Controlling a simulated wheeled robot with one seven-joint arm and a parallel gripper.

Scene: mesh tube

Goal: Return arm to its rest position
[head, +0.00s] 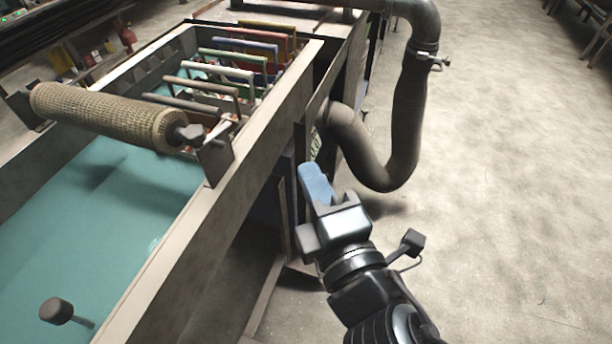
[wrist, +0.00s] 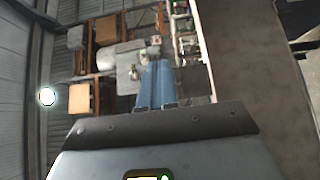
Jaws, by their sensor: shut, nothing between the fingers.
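My gripper (head: 312,180) is at the lower middle of the head view, with its blue fingers pressed together and empty. It is over the floor side of the long tank, just right of the tank's outer wall. In the wrist view the blue fingers (wrist: 157,85) are side by side with nothing between them. My arm comes up from the bottom of the head view, bent at the wrist.
The tank (head: 155,278) with a teal inside is at the left. A mesh roller (head: 105,115) lies across it, with several coloured frames (head: 240,60) behind. A thick bent pipe (head: 405,120) stands close beyond my gripper. The floor (head: 510,200) at right is clear.

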